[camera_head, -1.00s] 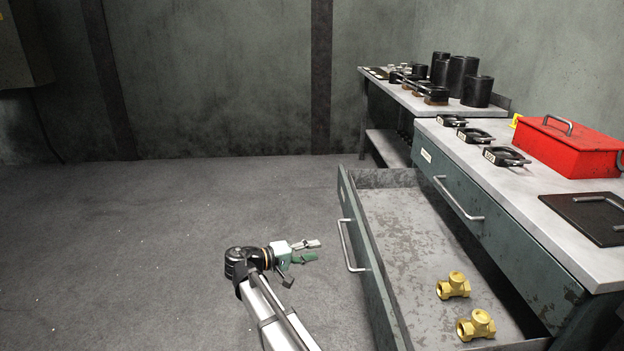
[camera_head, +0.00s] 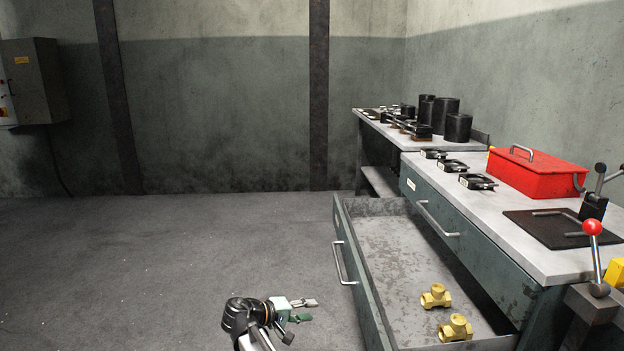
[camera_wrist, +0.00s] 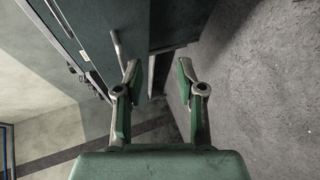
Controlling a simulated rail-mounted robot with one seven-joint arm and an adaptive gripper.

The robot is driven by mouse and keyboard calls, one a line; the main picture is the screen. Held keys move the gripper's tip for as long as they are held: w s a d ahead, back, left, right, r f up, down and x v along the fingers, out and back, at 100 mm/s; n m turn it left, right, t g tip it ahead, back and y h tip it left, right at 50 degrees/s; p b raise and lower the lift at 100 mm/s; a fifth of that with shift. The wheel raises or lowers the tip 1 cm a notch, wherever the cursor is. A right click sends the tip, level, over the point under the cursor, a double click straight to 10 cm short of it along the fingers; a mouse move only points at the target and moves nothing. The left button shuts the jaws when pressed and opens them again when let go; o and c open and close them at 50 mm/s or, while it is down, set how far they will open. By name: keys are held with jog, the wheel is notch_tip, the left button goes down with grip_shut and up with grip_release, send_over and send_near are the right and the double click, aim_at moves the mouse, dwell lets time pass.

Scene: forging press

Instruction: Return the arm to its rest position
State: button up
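My gripper (camera_head: 306,311) is low in the head view, left of the open drawer's front and above the floor. In the wrist view my gripper (camera_wrist: 158,75) shows two green fingers spread apart with nothing between them. The drawer front with its bar handle (camera_head: 339,263) is close by on the right in the head view. The handle also shows in the wrist view (camera_wrist: 117,48), just beyond the left fingertip. My gripper looks apart from it.
The open drawer (camera_head: 385,240) holds two brass valves (camera_head: 436,296) (camera_head: 456,328). The workbench (camera_head: 455,190) carries a red toolbox (camera_head: 537,172) and several black clamp-like items. A red-knobbed lever (camera_head: 593,228) stands at right. The floor (camera_head: 150,270) at left is clear.

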jog(key=s+d+f+g+y+p, duration=0.2)
jog(key=s+d+f+p, duration=0.1)
jog(key=s+f, duration=0.4)
jog(key=s+d+f+g+y+p, duration=0.35)
jog(key=s+f, duration=0.25)
jog(key=f, duration=0.3)
jog(key=s+d+f+m+g+y+p, duration=0.1)
jog(key=s+d+f+g+p, duration=0.2)
jog(key=s, duration=0.4)
jog(key=s+d+f+y+p, duration=0.1)
jog(key=s+d+f+p, duration=0.2)
jog(key=s, duration=0.5)
jog(key=s+d+r+m+g+y+p, duration=0.2)
jog(key=s+p, duration=0.5)
jog(key=s, duration=0.5)
jog(key=s+d+r+m+g+y+p, duration=0.2)
jog(key=s+p, duration=0.6)
jog(key=s, duration=0.4)
notch_tip(320, 180, up, 3)
jog(key=shift+d+r+m+g, duration=0.15)
jog(key=shift+d+m+g, duration=0.15)
jog(key=shift+d+g, duration=0.6)
